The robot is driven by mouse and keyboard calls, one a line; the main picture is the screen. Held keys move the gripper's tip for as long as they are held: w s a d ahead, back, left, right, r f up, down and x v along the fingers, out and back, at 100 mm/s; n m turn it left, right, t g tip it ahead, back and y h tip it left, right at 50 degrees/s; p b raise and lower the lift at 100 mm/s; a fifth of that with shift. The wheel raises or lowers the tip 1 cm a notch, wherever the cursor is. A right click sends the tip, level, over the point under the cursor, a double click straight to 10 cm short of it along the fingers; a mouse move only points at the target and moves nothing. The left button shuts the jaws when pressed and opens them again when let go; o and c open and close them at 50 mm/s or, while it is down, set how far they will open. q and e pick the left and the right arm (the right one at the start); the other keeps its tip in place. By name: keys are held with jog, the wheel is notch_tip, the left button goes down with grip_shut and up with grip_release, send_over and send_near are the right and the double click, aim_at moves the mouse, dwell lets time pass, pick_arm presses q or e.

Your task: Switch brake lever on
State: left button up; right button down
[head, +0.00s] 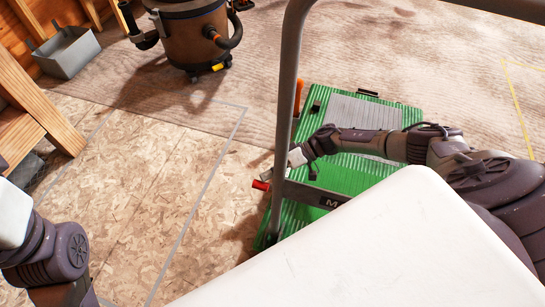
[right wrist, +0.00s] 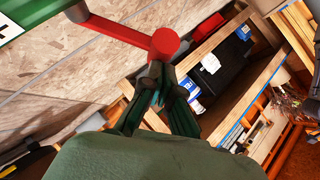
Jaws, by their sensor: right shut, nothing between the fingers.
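My right gripper (head: 268,175) reaches left past the handle frame, close to the lever. In the right wrist view its dark fingers (right wrist: 162,82) are together and empty, right by the knob; I cannot tell if they touch it. My left arm shows at lower left, but its gripper is out of view.
The grey handle frame (head: 287,85) rises close to my right wrist. A brown shop vacuum (head: 195,35) and a grey bin (head: 68,52) stand at the back left. A wooden frame (head: 40,105) stands at the left. The board floor left of the mower is clear.

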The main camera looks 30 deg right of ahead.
jog(key=shift+s+f, duration=0.1)
jog(key=shift+s, duration=0.05)
jog(key=v, duration=1.2)
jog(key=shift+w, duration=0.2)
